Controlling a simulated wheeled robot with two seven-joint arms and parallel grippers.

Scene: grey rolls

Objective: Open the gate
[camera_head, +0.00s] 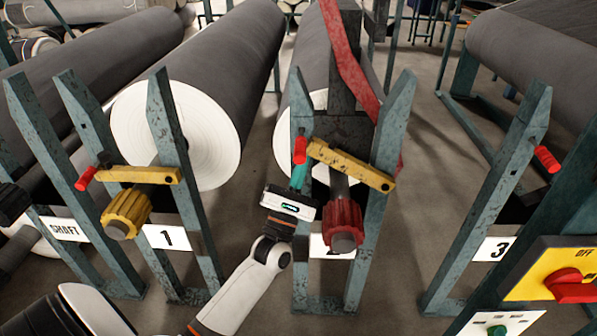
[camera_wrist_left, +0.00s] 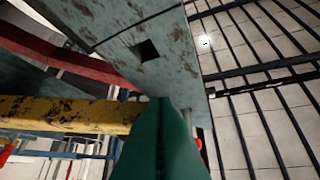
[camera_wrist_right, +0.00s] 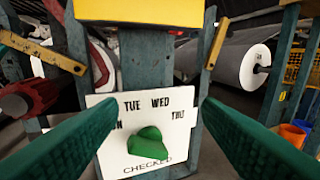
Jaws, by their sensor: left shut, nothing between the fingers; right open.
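The yellow gate bar (camera_head: 350,166) at stand 2 lies across the two teal posts and slopes down to the right. A red grip (camera_head: 300,150) stands at its left end. My left gripper (camera_head: 298,177) is shut and empty, just below that end by the left post. In the left wrist view its green fingers (camera_wrist_left: 165,140) are beside the yellow bar (camera_wrist_left: 60,113) and the post (camera_wrist_left: 150,50); contact is unclear. My right gripper (camera_wrist_right: 160,112) is open, its fingers either side of a green knob (camera_wrist_right: 145,153) on a white panel (camera_wrist_right: 112,150) marked CHECKED.
A red ribbed shaft end (camera_head: 343,225) sits under the bar. Stand 1 has its own yellow bar (camera_head: 140,175) and yellow shaft end (camera_head: 126,214). Grey rolls (camera_head: 215,70) lie behind. A yellow switch box (camera_head: 550,270) with a red knob is at lower right. Floor is clear between stands 2 and 3.

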